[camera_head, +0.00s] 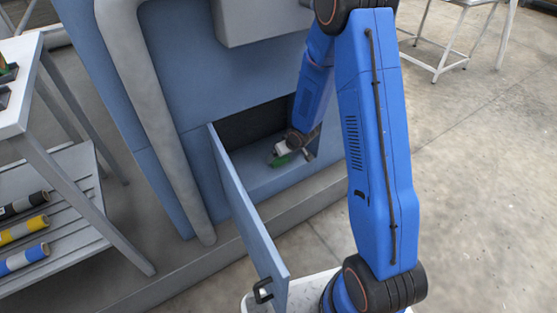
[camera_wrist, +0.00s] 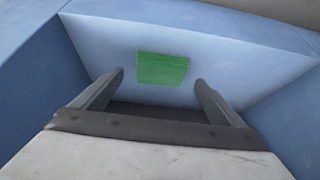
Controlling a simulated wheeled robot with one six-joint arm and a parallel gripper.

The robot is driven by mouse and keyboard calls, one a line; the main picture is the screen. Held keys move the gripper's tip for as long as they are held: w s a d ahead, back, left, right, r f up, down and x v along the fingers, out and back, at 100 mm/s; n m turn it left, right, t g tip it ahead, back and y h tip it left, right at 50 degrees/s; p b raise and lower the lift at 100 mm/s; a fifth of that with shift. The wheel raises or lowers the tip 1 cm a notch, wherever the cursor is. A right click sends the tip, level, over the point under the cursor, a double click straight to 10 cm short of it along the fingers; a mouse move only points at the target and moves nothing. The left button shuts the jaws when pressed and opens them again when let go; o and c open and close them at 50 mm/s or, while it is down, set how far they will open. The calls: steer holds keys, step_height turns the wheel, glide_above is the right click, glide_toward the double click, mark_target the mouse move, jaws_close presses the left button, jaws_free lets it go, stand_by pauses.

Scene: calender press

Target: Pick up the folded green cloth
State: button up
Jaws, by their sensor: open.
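The folded green cloth (camera_wrist: 163,69) is a small flat rectangle on the pale blue floor of a recess in the machine. In the wrist view it lies ahead of my gripper (camera_wrist: 158,82), roughly centred between the two fingertips. The fingers are spread apart with nothing between them that I can confirm as held. In the head view my gripper (camera_head: 292,155) reaches into the recess, and part of the green cloth (camera_head: 280,161) shows beside it. The rest of the cloth is hidden there. I cannot tell the exact gap between fingers and cloth.
Blue walls (camera_wrist: 30,70) close in around my gripper. A grey pipe (camera_head: 150,100) runs down the machine's front. A rack with several rolls (camera_head: 24,229) stands left.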

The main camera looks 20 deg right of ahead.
mark_target(280, 159)
steer(key=shift+x, duration=1.65)
steer(key=shift+a, duration=0.15)
steer(key=c, duration=1.1)
steer(key=shift+c, duration=0.2)
steer(key=shift+r, duration=0.1)
step_height(280, 159, up, 10)
steer(key=shift+w, duration=0.1)
